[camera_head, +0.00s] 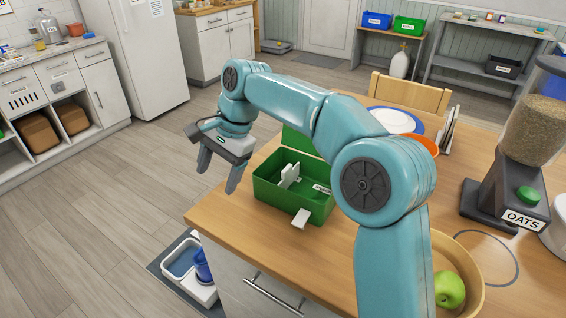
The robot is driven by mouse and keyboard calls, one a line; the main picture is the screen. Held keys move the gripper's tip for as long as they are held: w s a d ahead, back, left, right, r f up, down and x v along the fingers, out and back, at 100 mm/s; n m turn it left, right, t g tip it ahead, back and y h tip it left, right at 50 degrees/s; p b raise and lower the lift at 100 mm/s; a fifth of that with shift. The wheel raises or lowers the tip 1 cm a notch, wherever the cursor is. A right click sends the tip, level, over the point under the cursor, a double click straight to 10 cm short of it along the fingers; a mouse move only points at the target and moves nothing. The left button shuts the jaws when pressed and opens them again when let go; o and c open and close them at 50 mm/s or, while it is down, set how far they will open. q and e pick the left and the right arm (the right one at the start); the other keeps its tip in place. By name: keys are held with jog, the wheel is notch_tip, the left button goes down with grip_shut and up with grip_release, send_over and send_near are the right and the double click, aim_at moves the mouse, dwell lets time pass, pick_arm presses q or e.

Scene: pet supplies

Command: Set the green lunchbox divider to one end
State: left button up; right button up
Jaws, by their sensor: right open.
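The green lunchbox (277,197) stands on the wooden table near its left edge, with its green lid (299,145) raised at the back. A white divider (289,175) stands upright inside, left of the middle. My right arm crosses over and behind the box and hides part of the lid. My right gripper (219,174) is open and empty, left of the lunchbox and apart from it, with its fingers pointing down. My left gripper is not in view.
A white flap (301,218) sticks out at the lunchbox's front. An oats dispenser (509,190), a bowl (473,262) with a green apple (449,289) and a blue-rimmed plate (396,120) stand on the table.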

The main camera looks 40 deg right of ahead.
jog(key=s+f+m+y, duration=0.1)
jog(key=s+m+y, duration=0.1)
jog(key=y, duration=0.1)
jog(key=m+t+h+b, duration=0.3)
jog(key=m+t+b, duration=0.3)
jog(key=m+t, duration=0.75)
send_near(289, 169)
jog(key=w+a+m+g, duration=0.1)
jog(key=w, duration=0.2)
jog(key=w+f, duration=0.1)
jog(key=w, duration=0.2)
jog(key=w+a+f+m+g, duration=0.1)
jog(key=w, duration=0.3)
jog(key=shift+w+a+m+g, duration=0.1)
jog(key=shift+a+m+g, duration=0.25)
